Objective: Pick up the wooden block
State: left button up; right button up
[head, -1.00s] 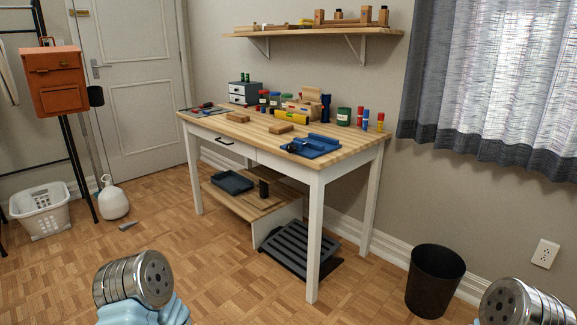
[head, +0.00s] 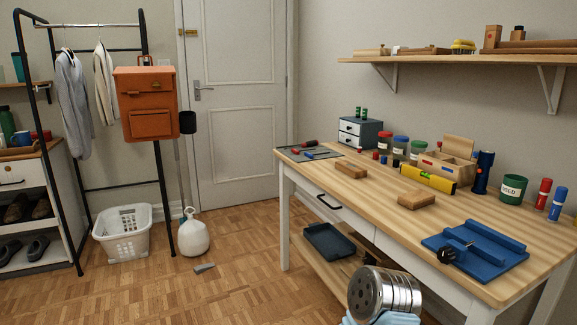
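Two small wooden blocks lie flat and apart on the wooden desk top (head: 395,236). One wooden block (head: 417,200) is near the front edge, left of a blue vise-like fixture (head: 475,250). The other wooden block (head: 351,169) lies further back and left, near a grey mat. Only a metal and light-blue part of one of my arms shows at the bottom, in front of the desk. Neither gripper is in view.
A yellow level (head: 428,179), a wooden organizer, jars and a dark blue flashlight (head: 483,172) stand along the desk's back. A grey mat (head: 309,152) with tools lies at the far left end. A laundry basket (head: 123,233) and white jug (head: 193,234) stand on the floor.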

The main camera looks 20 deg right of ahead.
aim_at(349, 168)
jog(key=i+u, duration=0.2)
jog(key=i, duration=0.5)
jog(key=i+u, duration=0.2)
jog(key=i, duration=0.45)
jog(key=i+l+u, duration=0.25)
jog(key=i, duration=0.45)
jog(key=i+j+z, duration=0.1)
jog(key=i+z, duration=0.2)
jog(key=z, duration=0.2)
jog(key=i+j+z, duration=0.2)
jog(key=z, duration=0.3)
jog(key=i+j+z, duration=0.25)
jog(key=z, duration=0.25)
